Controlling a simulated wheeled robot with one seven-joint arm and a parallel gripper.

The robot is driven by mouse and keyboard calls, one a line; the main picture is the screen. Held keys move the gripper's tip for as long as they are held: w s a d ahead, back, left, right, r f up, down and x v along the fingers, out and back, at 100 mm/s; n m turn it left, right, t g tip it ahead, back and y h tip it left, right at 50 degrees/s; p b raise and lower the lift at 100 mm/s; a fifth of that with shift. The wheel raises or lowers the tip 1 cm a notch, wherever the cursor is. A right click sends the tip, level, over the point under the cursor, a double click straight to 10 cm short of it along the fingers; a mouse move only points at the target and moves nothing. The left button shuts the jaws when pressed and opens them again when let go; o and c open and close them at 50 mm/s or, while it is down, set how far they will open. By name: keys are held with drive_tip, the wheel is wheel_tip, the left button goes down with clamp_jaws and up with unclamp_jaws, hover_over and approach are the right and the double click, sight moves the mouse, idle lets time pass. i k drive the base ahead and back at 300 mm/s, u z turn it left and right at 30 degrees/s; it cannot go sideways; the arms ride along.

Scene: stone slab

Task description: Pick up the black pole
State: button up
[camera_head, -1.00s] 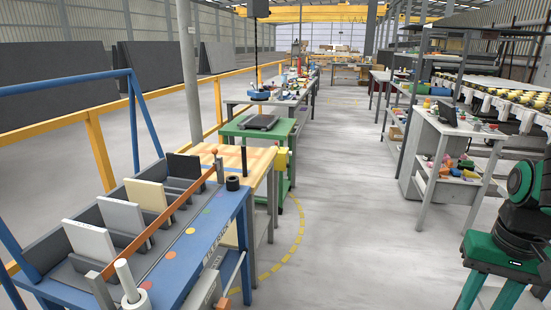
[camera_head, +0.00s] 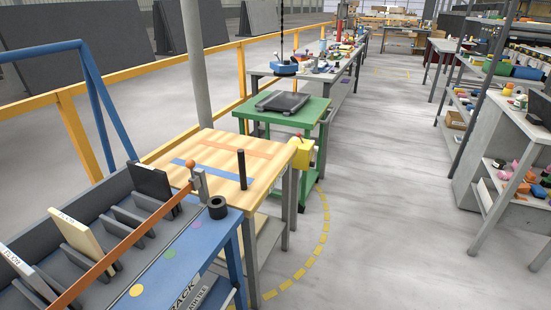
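The black pole (camera_head: 242,170) is a thin dark cylinder standing upright on the light wooden tabletop (camera_head: 262,147). It stands near the table's front right edge, to the right of a blue stripe on the top. Nothing touches it from the sides. My gripper is not in view.
A blue rack (camera_head: 182,262) with upright slabs stands at the front left, with a short black cylinder (camera_head: 217,207) on its corner. A yellow box (camera_head: 302,153) is at the wooden table's right side. A green table (camera_head: 312,112) stands behind. The grey floor (camera_head: 385,190) to the right is clear.

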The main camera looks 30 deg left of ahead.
sight(240, 153)
drive_tip(key=u, duration=0.35)
drive_tip(key=i, duration=1.35)
drive_tip(key=u, duration=0.55)
